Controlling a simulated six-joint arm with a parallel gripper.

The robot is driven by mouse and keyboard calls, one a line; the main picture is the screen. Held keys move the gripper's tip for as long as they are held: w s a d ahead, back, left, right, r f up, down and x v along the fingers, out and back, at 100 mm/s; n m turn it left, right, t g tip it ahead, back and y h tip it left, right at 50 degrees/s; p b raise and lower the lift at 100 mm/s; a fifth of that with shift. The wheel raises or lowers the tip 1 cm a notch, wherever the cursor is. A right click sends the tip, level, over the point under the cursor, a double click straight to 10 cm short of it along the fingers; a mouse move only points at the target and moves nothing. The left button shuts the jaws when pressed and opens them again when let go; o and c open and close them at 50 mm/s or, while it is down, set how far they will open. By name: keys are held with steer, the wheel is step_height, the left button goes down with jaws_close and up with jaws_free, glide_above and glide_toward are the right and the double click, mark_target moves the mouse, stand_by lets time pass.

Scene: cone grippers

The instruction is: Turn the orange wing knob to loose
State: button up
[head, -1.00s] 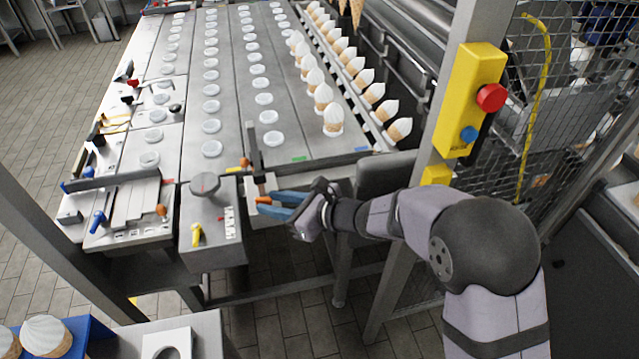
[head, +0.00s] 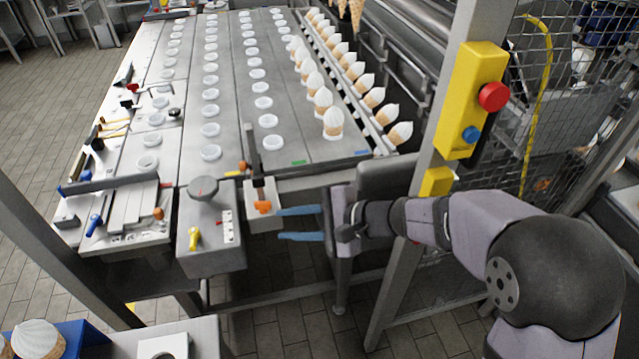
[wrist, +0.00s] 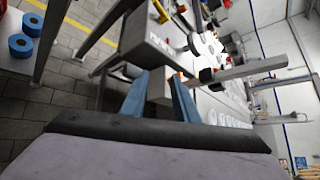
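The orange wing knob (head: 263,207) sits on a small pale block at the front edge of the machine, left of my gripper. My gripper (head: 280,224) has two blue fingers pointing left, spread apart with nothing between them. The fingertips are a short way right of the knob and appear clear of it; the upper finger is nearly level with it. In the wrist view my gripper (wrist: 160,73) also shows open, with a grey part of the machine beyond the tips. A small orange patch by the right fingertip there may be the knob; I cannot tell.
A grey box with a round dial (head: 203,187) and a yellow knob (head: 194,238) stands just left of the block. A dark upright bar (head: 252,150) rises behind the knob. A yellow control box (head: 470,100) is mounted on a post at right. Open floor lies below the gripper.

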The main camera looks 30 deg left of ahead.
steer(key=w+r+n+t+h+p, duration=0.1)
steer(key=w+r+n+h, duration=0.1)
steer(key=n, duration=0.8)
steer(key=w+d+r+n+t+h+p, duration=0.1)
steer(key=w+n+h, duration=0.4)
steer(key=n, duration=0.6)
steer(key=shift+w+r+n+t, duration=0.3)
steer(key=shift+w+r, duration=0.1)
steer(key=shift+w, duration=0.8)
